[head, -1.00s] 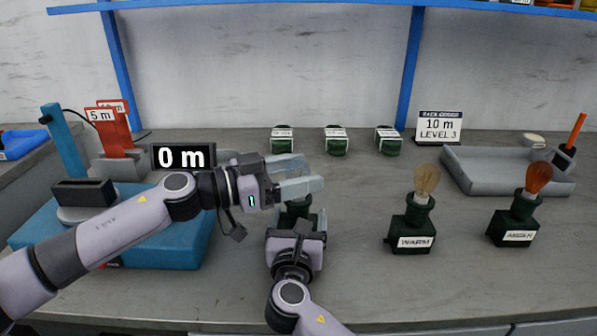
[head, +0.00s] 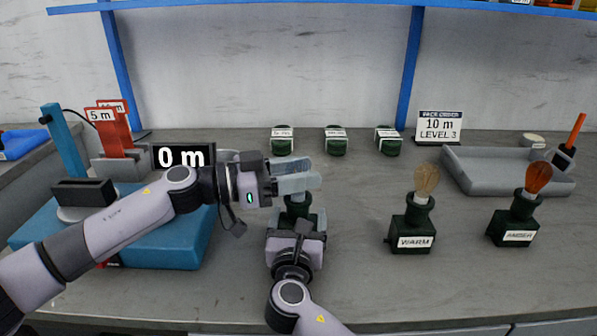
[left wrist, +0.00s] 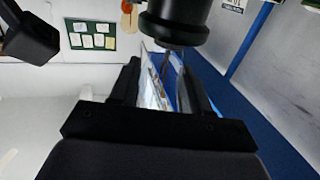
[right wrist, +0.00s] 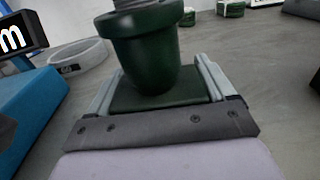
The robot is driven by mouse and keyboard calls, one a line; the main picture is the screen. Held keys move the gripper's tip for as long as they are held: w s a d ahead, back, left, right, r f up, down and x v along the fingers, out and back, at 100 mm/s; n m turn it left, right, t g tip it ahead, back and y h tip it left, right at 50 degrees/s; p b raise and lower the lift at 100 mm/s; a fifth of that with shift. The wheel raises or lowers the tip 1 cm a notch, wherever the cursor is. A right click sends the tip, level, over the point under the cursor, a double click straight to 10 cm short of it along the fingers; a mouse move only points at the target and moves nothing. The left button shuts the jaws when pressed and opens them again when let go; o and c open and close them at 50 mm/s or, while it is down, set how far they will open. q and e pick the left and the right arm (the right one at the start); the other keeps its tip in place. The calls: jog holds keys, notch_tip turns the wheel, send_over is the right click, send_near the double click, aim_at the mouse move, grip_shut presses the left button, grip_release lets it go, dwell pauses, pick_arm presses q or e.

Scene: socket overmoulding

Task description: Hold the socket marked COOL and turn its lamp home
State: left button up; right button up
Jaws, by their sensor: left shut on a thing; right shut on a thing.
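A dark green socket (head: 297,215) stands at the middle front of the bench, its label hidden behind my right gripper. My right gripper (head: 296,232) is shut on its square base; the right wrist view shows the socket (right wrist: 147,50) upright between the two fingers (right wrist: 160,92). A grey metal lamp base (right wrist: 133,4) shows at the socket's mouth. My left gripper (head: 296,176) is shut around the clear lamp (left wrist: 163,75) just above the socket. In the head view its fingers hide the lamp. In the left wrist view the dark socket (left wrist: 175,22) is right beyond the fingertips.
To the right stand the WARM socket (head: 410,232) with a clear lamp and the AMBER socket (head: 514,224) with an orange lamp. A grey tray (head: 480,182) is behind them. A blue machine (head: 170,235) lies under my left arm. Three green coils (head: 336,146) sit at the back.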

pick_arm(q)
jog(key=shift+w+m+g, duration=0.1)
jog(key=shift+m+g, duration=1)
jog(key=shift+g, duration=0.6)
jog(key=shift+m+g, duration=1.1)
jog(key=shift+g, duration=0.6)
jog(key=shift+r+m+g, duration=0.1)
jog(key=shift+m+g, duration=0.3)
jog(key=shift+g, duration=0.2)
jog(key=o, duration=1)
jog(key=shift+o, duration=0.2)
jog(key=w+a, duration=0.1)
jog(key=a, duration=0.6)
jog(key=shift+a, duration=0.25)
jog(key=shift+w, duration=0.1)
